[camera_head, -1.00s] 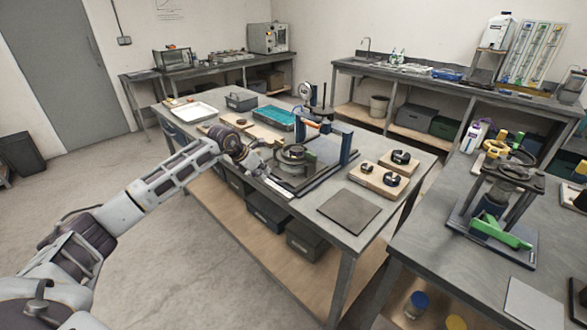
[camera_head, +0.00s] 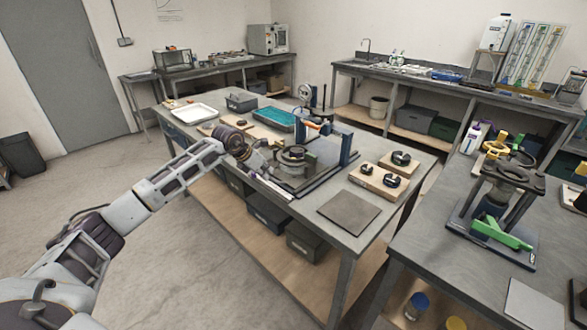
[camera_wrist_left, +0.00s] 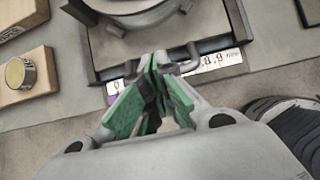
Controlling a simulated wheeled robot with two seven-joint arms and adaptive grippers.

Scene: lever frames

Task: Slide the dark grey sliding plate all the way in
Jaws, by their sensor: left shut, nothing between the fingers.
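The dark grey sliding plate (camera_wrist_left: 108,48) lies in a low dark frame on the bench. In the head view the plate (camera_head: 313,169) is partly covered by a round metal ring fixture (camera_head: 292,155). A small bar handle (camera_wrist_left: 192,60) is at its near edge, beside a white millimetre scale (camera_wrist_left: 222,63). My left gripper (camera_head: 265,172) is at this near edge. In the left wrist view its green-padded fingers (camera_wrist_left: 160,75) are shut and empty, with tips close to the handle; I cannot tell whether they touch. My right gripper is out of view.
A blue upright (camera_head: 347,145) stands at the fixture's right. A wooden board with black rings (camera_head: 380,180) and a flat grey pad (camera_head: 349,212) lie to the right. A teal tray (camera_head: 275,118) is behind. Another bench with a green-handled device (camera_head: 500,235) is at right.

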